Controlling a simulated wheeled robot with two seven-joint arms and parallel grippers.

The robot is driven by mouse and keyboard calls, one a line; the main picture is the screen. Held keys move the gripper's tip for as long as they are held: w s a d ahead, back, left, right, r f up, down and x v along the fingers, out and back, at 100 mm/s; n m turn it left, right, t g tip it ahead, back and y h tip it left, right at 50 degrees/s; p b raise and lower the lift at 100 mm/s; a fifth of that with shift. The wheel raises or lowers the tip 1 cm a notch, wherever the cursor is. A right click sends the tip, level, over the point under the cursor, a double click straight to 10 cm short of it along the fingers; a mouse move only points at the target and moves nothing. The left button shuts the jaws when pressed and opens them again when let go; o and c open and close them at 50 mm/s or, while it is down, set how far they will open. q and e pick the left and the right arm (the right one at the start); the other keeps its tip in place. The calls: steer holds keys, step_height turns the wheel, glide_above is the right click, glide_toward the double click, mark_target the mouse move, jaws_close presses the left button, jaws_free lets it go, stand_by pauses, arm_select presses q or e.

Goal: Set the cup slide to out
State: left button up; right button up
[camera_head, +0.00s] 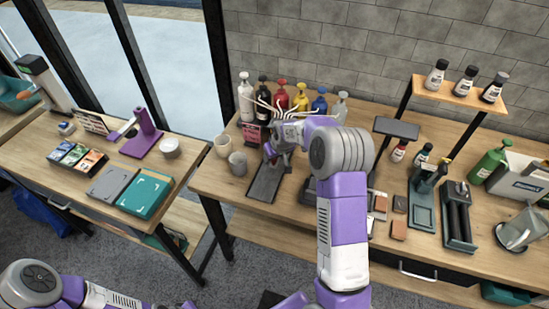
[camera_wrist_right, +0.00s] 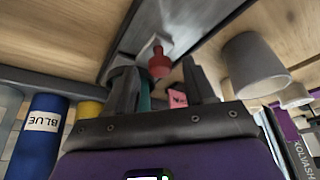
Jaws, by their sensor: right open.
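The cup slide (camera_head: 265,183) is a long dark plate lying on the workbench, with its near end close to the front edge. In the right wrist view the dark slide (camera_wrist_right: 140,28) runs away from the gripper and carries a red knob (camera_wrist_right: 160,64). My right gripper (camera_head: 276,156) is over the far end of the slide and hides part of it. In the wrist view its fingers (camera_wrist_right: 161,84) are apart, and the red knob shows just beyond and between them; contact cannot be told. My left arm shows at the lower left, but its gripper is out of view.
A grey cup (camera_head: 238,164) stands just left of the slide, also in the wrist view (camera_wrist_right: 252,66). Coloured pump bottles (camera_head: 281,97) stand behind the gripper. A small dark device (camera_head: 308,190) is close on the right. The bench's front strip is clear.

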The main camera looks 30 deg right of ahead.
steer(key=shift+w+f, duration=0.15)
steer(key=shift+f, duration=0.2)
jaws_close()
